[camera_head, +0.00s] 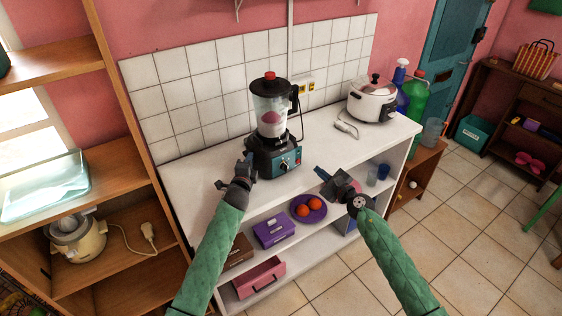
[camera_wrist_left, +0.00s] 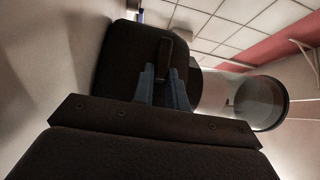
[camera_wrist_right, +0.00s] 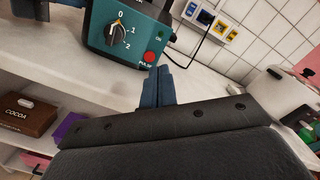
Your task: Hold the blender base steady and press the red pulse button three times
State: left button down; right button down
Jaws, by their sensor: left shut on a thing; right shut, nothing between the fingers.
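The blender base (camera_head: 286,160) is teal in front with dark sides and stands on the white counter. Its clear jar (camera_head: 270,107) has a red cap and something pinkish inside. My left gripper (camera_head: 248,170) is shut on the base's left side; the left wrist view shows its fingers (camera_wrist_left: 163,88) on the dark side wall. The red pulse button (camera_wrist_right: 150,57) shows in the right wrist view, right of a dial marked 0, 1, 2. My right gripper (camera_wrist_right: 158,82) is shut and empty, its tips just below the button; I cannot tell whether they touch the base. In the head view it (camera_head: 322,173) is right of the base.
A white rice cooker (camera_head: 372,102) stands at the right of the counter, with a cord in front. Shelves below hold a purple plate of oranges (camera_head: 308,209), a purple box (camera_head: 273,230) and a cocoa box (camera_wrist_right: 28,117).

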jog(key=s+a+r+m+y, duration=0.1)
jog(key=a+r+m+y, duration=0.1)
jog(key=a+r, duration=0.65)
jog(key=m+t+h, duration=0.2)
jog(key=m+h, duration=0.5)
jog(key=h, duration=0.2)
send_near(298, 161)
notch_tip(298, 161, up, 3)
jog(key=s+d+f+m+g+h, duration=0.1)
jog(key=d+f+h, duration=0.2)
jog(key=d+h, duration=0.2)
jog(key=shift+f+m+g, duration=0.4)
jog(key=shift+w+a, duration=0.9)
jog(key=shift+w, duration=0.25)
jog(key=shift+w+a, duration=0.9)
jog(key=shift+w, duration=0.25)
jog(key=shift+w+a, duration=0.95)
jog(key=shift+w, duration=0.15)
jog(key=shift+w+a, duration=0.1)
jog(key=shift+w, duration=0.05)
jog(key=shift+w+a, duration=0.15)
jog(key=shift+w, duration=0.05)
